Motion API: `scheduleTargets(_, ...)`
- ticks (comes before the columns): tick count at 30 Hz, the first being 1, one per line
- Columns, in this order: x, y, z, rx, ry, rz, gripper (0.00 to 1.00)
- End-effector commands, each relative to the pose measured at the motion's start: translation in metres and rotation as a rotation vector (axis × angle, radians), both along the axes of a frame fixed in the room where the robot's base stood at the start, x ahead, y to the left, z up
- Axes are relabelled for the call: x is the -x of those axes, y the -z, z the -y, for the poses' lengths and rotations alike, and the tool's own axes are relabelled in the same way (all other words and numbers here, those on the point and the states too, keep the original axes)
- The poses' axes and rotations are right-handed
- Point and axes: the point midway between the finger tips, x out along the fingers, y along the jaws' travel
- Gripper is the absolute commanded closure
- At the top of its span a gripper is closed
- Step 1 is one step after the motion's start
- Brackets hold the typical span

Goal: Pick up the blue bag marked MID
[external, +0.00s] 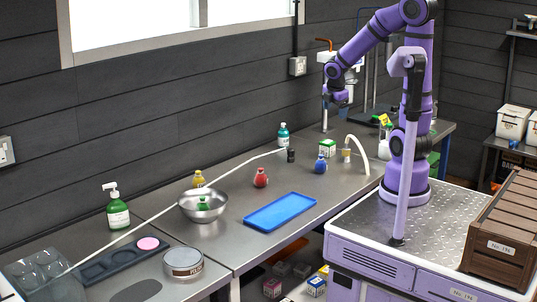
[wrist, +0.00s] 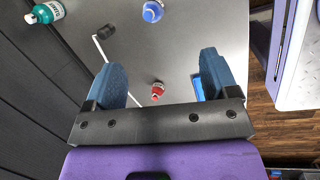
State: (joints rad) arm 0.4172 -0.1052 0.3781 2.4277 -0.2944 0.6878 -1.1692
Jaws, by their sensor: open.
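A small blue bag (external: 320,164) stands on the metal counter, right of a small red bag (external: 260,177). In the wrist view the blue bag (wrist: 153,11) is at the top edge and the red bag (wrist: 157,91) lies between my fingers in the picture. Any marking on the blue bag is too small to read. My gripper (wrist: 162,78) is open and empty, its two blue fingers wide apart. In the external view my gripper (external: 337,99) hangs well above the counter, higher than the blue bag and apart from it.
A blue tray (external: 280,212) lies in front of the bags. A steel bowl (external: 202,204) with a green item and a yellow bag (external: 198,179) are to the left. A teal bottle (external: 283,136), a dark cylinder (external: 291,156) and a green-white box (external: 327,148) stand behind.

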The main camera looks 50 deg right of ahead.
Motion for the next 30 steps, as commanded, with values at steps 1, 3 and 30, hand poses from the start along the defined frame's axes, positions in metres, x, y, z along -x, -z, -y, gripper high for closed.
scheduleTargets(1,-0.007,0.014,0.005,0.000,-0.077,-0.042,0.20)
scheduleTargets(3,-0.016,0.031,0.009,0.000,-0.200,-0.090,0.20)
scheduleTargets(30,-0.066,0.173,0.020,-0.139,-1.149,-0.229,0.20)
